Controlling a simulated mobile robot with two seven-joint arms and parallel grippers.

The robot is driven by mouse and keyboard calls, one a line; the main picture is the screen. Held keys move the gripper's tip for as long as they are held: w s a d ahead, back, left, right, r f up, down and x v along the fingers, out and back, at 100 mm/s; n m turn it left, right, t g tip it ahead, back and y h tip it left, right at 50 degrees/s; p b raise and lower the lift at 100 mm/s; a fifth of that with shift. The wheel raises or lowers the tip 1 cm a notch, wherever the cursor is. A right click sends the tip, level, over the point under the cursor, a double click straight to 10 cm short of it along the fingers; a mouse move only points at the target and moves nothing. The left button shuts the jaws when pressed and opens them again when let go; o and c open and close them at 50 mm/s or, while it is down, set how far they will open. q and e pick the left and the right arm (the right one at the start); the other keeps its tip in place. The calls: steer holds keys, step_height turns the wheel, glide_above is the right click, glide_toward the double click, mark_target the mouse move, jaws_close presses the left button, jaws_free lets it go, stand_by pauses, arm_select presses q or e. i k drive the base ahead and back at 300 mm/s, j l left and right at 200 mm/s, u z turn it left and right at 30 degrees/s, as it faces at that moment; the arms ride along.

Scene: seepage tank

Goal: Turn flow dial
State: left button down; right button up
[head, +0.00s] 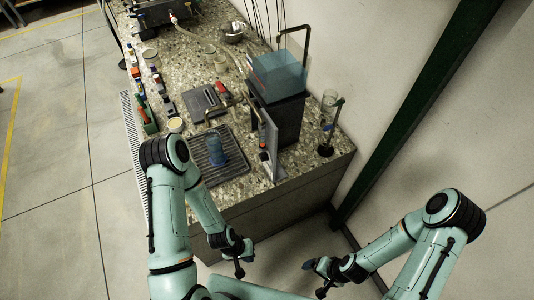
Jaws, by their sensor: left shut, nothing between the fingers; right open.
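A clear bluish tank (279,76) sits on a dark block (291,121) on the speckled counter. A narrow upright grey panel (269,142) stands at the block's front. My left gripper (239,272) is shut and empty, low in front of the counter's near end. My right gripper (315,279) is open and empty, to its right, also off the counter. Both are well apart from the tank and panel.
A blue beaker (216,151) stands on a ribbed drain tray (224,173) left of the panel. A stand with a dark base (325,150) is at the counter's right. Small bottles and tools line the left edge. The wall and a green post (425,95) bound the right.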

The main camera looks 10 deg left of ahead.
mark_target(263, 156)
steer(key=k+j+u, duration=0.1)
steer(key=j+u, duration=0.3)
steer(key=j, duration=0.2)
steer(key=j+u, duration=0.45)
steer(key=j, duration=0.15)
